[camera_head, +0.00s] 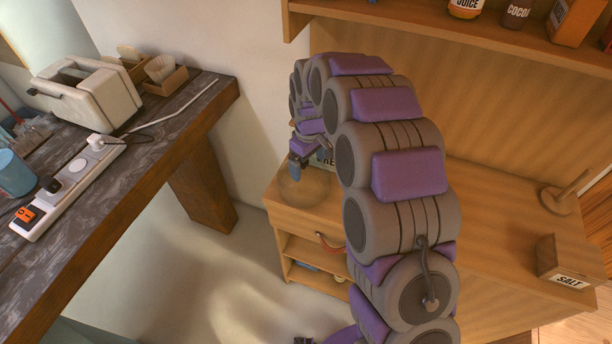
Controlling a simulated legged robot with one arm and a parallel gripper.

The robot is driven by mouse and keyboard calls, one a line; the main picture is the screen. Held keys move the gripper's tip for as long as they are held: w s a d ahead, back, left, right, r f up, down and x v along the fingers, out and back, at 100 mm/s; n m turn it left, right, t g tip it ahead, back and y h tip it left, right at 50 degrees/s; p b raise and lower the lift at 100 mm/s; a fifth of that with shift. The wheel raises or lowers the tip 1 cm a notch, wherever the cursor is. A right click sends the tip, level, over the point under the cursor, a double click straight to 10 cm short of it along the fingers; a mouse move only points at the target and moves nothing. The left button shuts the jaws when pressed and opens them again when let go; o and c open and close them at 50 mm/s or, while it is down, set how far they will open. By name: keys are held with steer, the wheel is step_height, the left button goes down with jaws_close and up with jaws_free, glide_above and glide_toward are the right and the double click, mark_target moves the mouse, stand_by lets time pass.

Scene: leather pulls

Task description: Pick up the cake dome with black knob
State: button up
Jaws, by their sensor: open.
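A see-through, rounded dome (308,192), which looks like the cake dome, stands on the left end of the wooden cabinet top. I cannot make out its black knob; my gripper covers the dome's top. My gripper (300,168) is open and points down over the top of the dome. I cannot tell whether its fingers touch the dome or are around the knob. My grey and purple arm hides much of the cabinet top to the right of the dome.
A salt box (570,262) and a wooden stand (565,200) are at the cabinet's right. A shelf (450,32) with jars hangs above. A dark table (150,150) with a toaster (88,95) is at left.

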steer(key=shift+a, duration=0.1)
steer(key=shift+c, duration=0.5)
steer(key=a, duration=0.3)
steer(key=shift+s+a+f, duration=0.1)
steer(key=shift+f, duration=0.15)
steer(key=c, duration=0.6)
steer(key=shift+c, duration=0.7)
steer(key=shift+s+d, duration=0.15)
steer(key=shift+d, duration=0.85)
steer(key=c, duration=0.5)
steer(key=shift+d, duration=0.1)
steer(key=shift+c, duration=0.5)
steer(key=shift+s+a, duration=0.15)
steer(key=shift+a, duration=0.05)
steer(key=shift+c, duration=1.4)
steer(key=shift+r, duration=0.1)
